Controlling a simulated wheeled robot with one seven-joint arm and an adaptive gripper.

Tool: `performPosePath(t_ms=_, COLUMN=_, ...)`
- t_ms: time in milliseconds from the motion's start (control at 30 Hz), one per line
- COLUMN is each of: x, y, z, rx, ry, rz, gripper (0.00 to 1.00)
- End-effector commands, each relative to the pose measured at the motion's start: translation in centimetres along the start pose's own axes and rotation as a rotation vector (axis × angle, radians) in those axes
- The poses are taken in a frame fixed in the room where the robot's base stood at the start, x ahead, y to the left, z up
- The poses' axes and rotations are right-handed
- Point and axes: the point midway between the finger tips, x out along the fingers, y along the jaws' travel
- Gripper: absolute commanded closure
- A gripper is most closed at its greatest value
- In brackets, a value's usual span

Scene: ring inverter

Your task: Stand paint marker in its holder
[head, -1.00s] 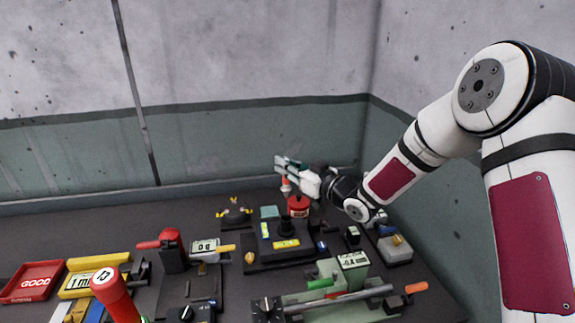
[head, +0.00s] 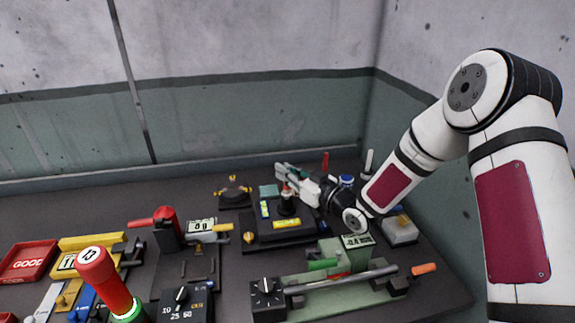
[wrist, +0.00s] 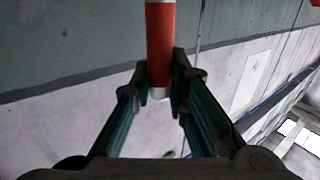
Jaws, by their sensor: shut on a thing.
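A red marker (wrist: 160,45) with a pale end stands between the fingertips of my gripper (wrist: 160,92) in the wrist view. In the head view my gripper (head: 284,172) is at the back right of the table, with a small red part of the marker (head: 287,188) showing just below the fingers. It appears above or in front of a black knob-like post (head: 287,206); I cannot tell the gap. I cannot clearly identify the marker's holder. An upright red object (head: 325,160) stands behind my gripper, partly hidden.
A blue-topped jar (head: 347,181) and an upright white object (head: 369,160) stand right of my gripper. A dark fixture (head: 262,234) lies below it. A green fixture with a long rod (head: 345,281) is in front. The back left of the table is clear.

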Motion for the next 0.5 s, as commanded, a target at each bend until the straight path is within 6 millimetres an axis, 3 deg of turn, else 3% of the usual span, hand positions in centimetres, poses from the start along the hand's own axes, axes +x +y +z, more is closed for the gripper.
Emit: performPosePath(t_ms=500, x=-0.01, y=-0.01, z=0.86, rx=0.000, ry=0.001, rz=0.000, gripper=1.00)
